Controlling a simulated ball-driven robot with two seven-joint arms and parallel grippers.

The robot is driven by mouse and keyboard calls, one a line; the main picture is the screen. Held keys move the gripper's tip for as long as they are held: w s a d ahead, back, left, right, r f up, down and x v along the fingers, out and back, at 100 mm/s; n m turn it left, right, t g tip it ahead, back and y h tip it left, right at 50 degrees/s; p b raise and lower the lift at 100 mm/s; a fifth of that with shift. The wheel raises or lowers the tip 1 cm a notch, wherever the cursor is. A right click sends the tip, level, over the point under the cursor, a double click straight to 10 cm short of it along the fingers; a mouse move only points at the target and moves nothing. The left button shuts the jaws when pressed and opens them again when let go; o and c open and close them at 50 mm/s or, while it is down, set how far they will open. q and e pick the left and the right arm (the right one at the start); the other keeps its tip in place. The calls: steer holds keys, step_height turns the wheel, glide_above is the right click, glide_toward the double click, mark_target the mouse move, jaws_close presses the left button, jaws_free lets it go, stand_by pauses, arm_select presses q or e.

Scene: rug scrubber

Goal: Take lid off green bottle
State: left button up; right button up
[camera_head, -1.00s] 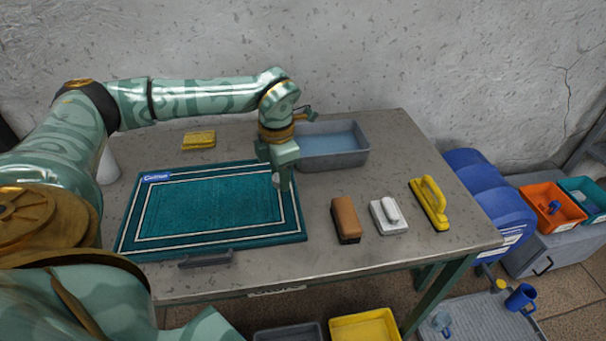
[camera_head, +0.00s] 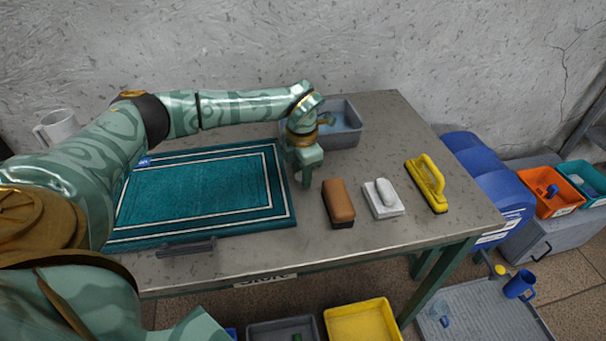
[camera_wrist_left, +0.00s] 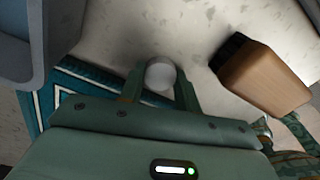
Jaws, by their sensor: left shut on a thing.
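My left gripper (camera_head: 305,180) is low over the bare table between the rug and the brown brush. In the left wrist view, its fingers (camera_wrist_left: 161,88) are shut on a small white round thing (camera_wrist_left: 160,74). It looks like a cap or lid, but I cannot tell for sure. I see no bottle under it. A small green thing (camera_head: 297,337) shows at the bottom edge of the head view in a grey bin, too cut off to tell what it is. My right gripper is not in view.
A teal rug (camera_head: 200,190) covers the table's left part. A brown brush (camera_head: 338,203), a white brush (camera_head: 383,199) and a yellow brush (camera_head: 427,184) stand to the right. A grey water basin (camera_head: 345,138) is behind. A yellow bin (camera_head: 362,322) is below the front edge.

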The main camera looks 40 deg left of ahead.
arm_select(q)
steer(key=shift+s+r, duration=0.1)
steer(key=o, duration=1.1)
steer(key=shift+c, duration=0.2)
step_height(320, 180, up, 12)
steer(key=p, duration=0.4)
